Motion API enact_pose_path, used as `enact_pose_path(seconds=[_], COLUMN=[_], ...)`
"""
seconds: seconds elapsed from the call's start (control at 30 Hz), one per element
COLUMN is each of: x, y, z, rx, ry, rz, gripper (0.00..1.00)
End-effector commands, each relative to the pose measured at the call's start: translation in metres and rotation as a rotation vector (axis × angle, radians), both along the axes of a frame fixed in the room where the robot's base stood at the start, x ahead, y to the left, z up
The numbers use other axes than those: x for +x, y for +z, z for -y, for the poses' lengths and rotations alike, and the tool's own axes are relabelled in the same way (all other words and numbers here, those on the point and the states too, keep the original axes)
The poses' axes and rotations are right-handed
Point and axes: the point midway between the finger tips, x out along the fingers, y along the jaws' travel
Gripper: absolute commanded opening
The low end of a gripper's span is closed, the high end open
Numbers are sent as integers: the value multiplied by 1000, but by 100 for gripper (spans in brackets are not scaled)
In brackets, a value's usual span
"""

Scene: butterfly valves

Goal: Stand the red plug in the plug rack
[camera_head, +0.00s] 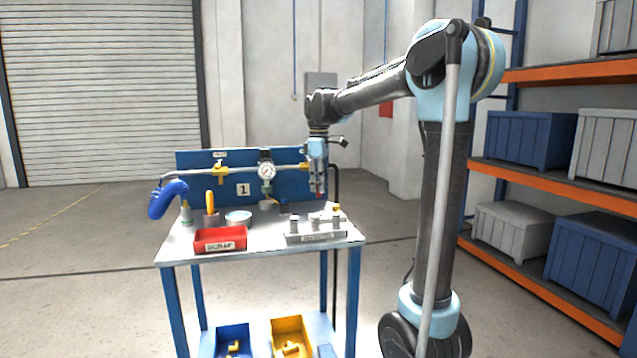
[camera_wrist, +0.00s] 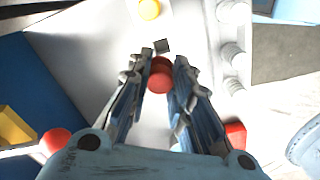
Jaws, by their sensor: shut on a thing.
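The red plug (camera_wrist: 160,78) is between my gripper's fingertips; in the wrist view its round red end shows, and the rest is hidden. My gripper (camera_head: 319,190) points down and is shut on it, above the back of the bench and behind the plug rack. A bit of red shows under the fingers in the head view. The plug rack (camera_head: 315,238) is a pale labelled block at the bench's front right, with several light upright pieces on it. In the wrist view the rack (camera_wrist: 225,58) runs along the upper right, apart from the plug.
A red scrap bin (camera_head: 220,239) stands left of the rack. A yellow-topped piece (camera_head: 336,209) is near the rack's back right. A pipe with a gauge (camera_head: 266,172) and yellow valve (camera_head: 220,174) crosses the blue backboard (camera_head: 195,161). A blue curved handle-like thing (camera_head: 168,199) is at the left.

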Motion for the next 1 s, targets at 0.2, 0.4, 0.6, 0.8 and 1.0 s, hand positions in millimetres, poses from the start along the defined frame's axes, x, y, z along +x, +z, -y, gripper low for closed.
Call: enact_pose_path(seconds=[0.2,0.4,0.6,0.8,1.0], x=[0,0,-1,-1,-1], y=[-18,-34,-49,-58,-60], z=[0,-1,-2,-3,-3], rx=[0,0,0,0,0], ry=[0,2,3,4,4], rz=[0,0,0,0,0], gripper=[8,8,8,8,8])
